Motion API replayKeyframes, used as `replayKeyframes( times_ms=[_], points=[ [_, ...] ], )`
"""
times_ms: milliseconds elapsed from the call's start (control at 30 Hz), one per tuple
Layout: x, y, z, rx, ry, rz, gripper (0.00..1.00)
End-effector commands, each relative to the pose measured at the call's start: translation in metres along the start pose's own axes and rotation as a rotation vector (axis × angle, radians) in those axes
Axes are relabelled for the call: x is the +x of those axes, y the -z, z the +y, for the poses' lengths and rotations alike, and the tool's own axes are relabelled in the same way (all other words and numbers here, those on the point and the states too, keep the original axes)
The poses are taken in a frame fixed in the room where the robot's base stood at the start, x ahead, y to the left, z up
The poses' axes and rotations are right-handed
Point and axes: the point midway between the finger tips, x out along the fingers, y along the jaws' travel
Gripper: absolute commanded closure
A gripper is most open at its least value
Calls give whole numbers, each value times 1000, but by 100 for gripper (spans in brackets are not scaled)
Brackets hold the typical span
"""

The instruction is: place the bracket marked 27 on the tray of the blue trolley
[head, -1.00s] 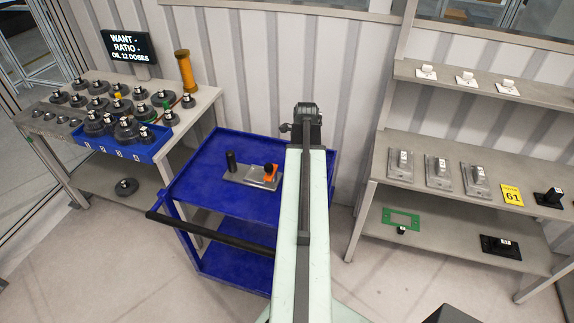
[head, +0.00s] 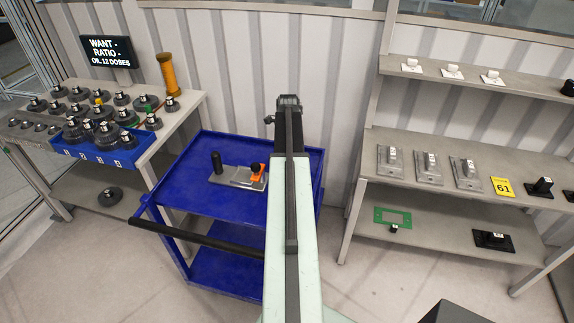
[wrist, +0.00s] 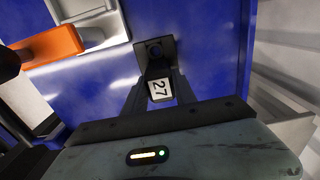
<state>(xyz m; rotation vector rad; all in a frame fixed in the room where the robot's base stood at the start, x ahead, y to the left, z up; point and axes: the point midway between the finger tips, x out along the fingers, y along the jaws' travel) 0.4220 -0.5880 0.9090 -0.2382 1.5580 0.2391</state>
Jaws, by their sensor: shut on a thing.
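The bracket marked 27 (wrist: 158,88) is dark, with a white number label and a round hole at its far end. My gripper (wrist: 154,80) is shut on it in the wrist view. The bracket is over the blue tray of the trolley (wrist: 205,60); I cannot tell how high, or whether it touches. In the head view the blue trolley (head: 190,195) stands left of centre, and my arm covers its right part. My gripper and the bracket are hidden behind my arm there.
A grey plate (head: 226,179) with a black post and an orange clamp (head: 257,172) sits on the tray, left of the bracket. The trolley's black handle (head: 200,236) faces me. A parts bench (head: 185,125) stands left, shelves (head: 450,190) right. The tray's near left is clear.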

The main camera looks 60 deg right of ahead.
Motion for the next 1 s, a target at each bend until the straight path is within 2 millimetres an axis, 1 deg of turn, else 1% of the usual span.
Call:
replayKeyframes(
  times_ms=[133, 267, 300, 367, 667, 767, 867, 1000],
  points=[
    [-2, 0, 0, -1, 0, 0, 100],
    [2, 0, 0, -1, 0, 0, 100],
    [1, 0, 0, -1, 0, 0, 62],
    [0, -1, 0, -1, 0, 0, 46],
    [0, -1, 0, -2, 0, 0, 46],
    [-4, -1, 0, -2, 0, 0, 46],
    [-14, -1, 0, -2, 0, 0, 46],
    [-38, -1, 0, -2, 0, 0, 46]
  ],
)
